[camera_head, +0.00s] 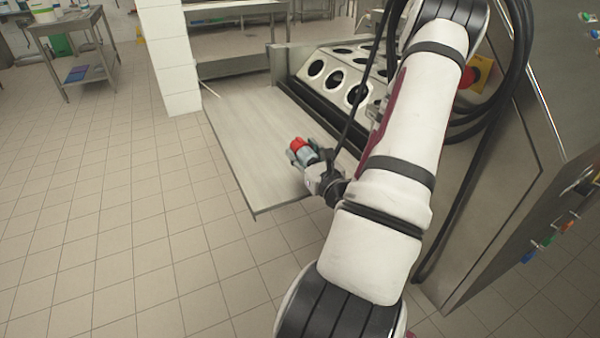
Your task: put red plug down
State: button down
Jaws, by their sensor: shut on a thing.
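The red plug (298,145) is a small red piece with a grey-white part behind it, left of the image centre. My gripper (303,152) is shut on it, with dark fingers on both sides. The plug shows over the flat metal shelf (245,135) of the machine. I cannot tell whether it touches the shelf or hangs above it. My white arm comes in from the right and bottom and hides part of the machine.
A tilted panel with several round holes (333,80) stands behind the shelf. Black cables hang near my arm. A red knob (467,77) is on the machine at right. A white pillar (168,60) stands at the back. The shelf's left part is bare.

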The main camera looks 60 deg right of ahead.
jog(key=shift+f+b, duration=1.6)
jog(key=shift+f, duration=0.55)
jog(key=shift+f, duration=0.1)
jog(key=c, duration=1.1)
grip_release()
jog(key=shift+o, duration=1.1)
